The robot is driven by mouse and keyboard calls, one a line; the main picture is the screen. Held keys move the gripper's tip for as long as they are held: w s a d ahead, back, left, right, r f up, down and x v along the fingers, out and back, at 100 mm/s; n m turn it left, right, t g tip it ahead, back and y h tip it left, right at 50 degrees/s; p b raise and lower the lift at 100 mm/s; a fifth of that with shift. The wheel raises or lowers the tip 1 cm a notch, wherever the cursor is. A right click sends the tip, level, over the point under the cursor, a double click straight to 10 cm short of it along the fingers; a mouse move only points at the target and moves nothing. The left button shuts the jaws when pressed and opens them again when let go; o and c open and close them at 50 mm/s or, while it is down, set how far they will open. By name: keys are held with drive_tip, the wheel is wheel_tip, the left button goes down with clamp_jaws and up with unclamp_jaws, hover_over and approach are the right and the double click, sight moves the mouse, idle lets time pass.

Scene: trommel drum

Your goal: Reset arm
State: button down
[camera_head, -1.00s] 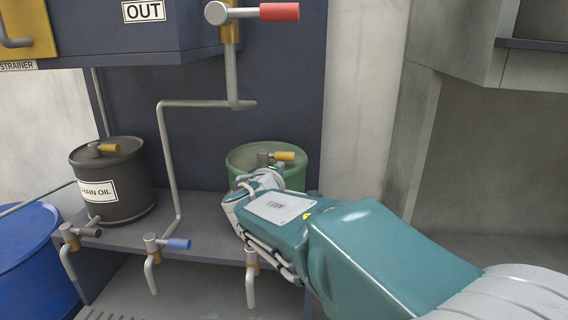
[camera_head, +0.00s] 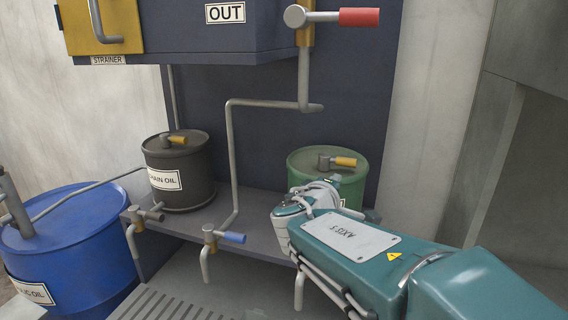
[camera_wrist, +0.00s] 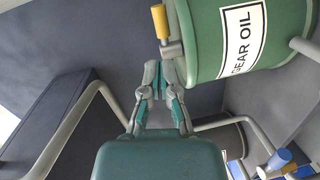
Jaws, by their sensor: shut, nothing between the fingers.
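My arm, teal with a white "AXIS 5" plate, reaches in from the lower right in the head view. Its far end is beside the green drum (camera_head: 357,172), and the fingers are not clear there. In the wrist view my gripper (camera_wrist: 158,70) is shut and empty, its fingertips together. The fingers are close to the green drum labelled "GEAR OIL" (camera_wrist: 225,45), below its yellow-handled valve (camera_wrist: 163,28) in that picture. Whether they touch the drum cannot be told.
A dark chain oil drum (camera_head: 190,180) stands left on the grey shelf (camera_head: 262,228). A blue drum (camera_head: 75,240) is lower left. A blue-handled tap (camera_head: 225,237) juts from the shelf front. A red-handled valve (camera_head: 345,17) and bent pipe (camera_head: 235,150) are above.

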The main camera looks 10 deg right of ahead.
drive_tip(key=s+d+f+m+g+y, duration=0.1)
drive_tip(key=s+f+m+g, duration=0.25)
drive_tip(key=s, duration=0.35)
drive_tip(key=s+f+m+g+y, duration=0.2)
drive_tip(key=s+f+m+g, duration=0.1)
drive_tip(key=s+f, duration=0.3)
drive_tip(key=s+a+f+m+y, duration=0.2)
drive_tip(key=s+a+f+y, duration=0.2)
drive_tip(key=s+a+y, duration=0.2)
drive_tip(key=s+a+g, duration=0.1)
drive_tip(key=s+a, duration=0.1)
drive_tip(key=s, duration=0.2)
drive_tip(key=shift+s+a+f+y, duration=0.2)
drive_tip(key=shift+s+a+y, duration=0.1)
drive_tip(key=shift+y, duration=0.1)
